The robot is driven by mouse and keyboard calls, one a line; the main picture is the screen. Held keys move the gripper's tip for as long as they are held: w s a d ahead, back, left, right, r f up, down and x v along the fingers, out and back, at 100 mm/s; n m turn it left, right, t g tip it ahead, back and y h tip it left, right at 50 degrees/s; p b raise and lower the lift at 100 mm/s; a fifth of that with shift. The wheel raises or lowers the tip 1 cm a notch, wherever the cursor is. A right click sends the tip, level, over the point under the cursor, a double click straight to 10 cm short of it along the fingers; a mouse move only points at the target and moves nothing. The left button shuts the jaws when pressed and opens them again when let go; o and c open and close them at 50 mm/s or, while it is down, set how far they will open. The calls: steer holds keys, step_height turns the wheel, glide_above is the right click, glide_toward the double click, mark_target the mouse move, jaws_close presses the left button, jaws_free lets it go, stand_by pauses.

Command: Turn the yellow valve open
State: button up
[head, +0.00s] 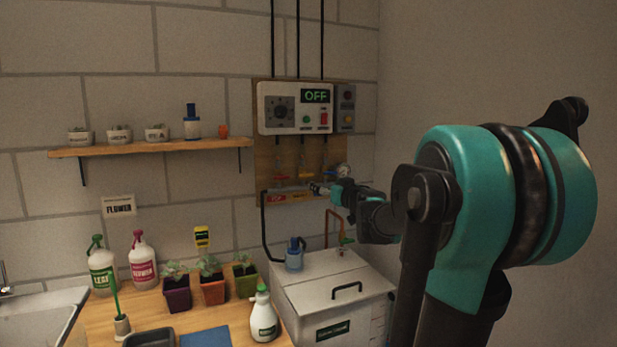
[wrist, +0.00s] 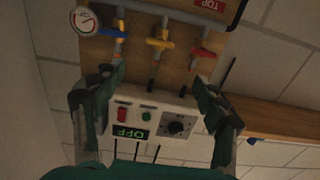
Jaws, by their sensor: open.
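The yellow valve (wrist: 159,43) sits on a pipe in the middle of a wooden panel, between a blue valve (wrist: 100,77) and a red valve (wrist: 203,52) in the wrist view. That view is upside down. My gripper (wrist: 157,80) is open and empty, its two fingers spread to either side of the yellow valve's line, apart from it. In the head view my gripper (head: 316,188) is in front of the lower part of the panel, and the yellow valve is too small there to make out its handle position clearly.
A control box (head: 295,107) reading OFF is mounted above the valves. A pressure gauge (wrist: 84,19) is beside them. A shelf (head: 150,147) with small pots is on the wall at left.

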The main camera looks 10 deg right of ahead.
mark_target(308, 175)
steer(key=x, duration=1.5)
steer(key=shift+w+a, duration=0.1)
steer(key=shift+w, duration=0.15)
steer(key=shift+c, duration=0.6)
steer(key=c, duration=1)
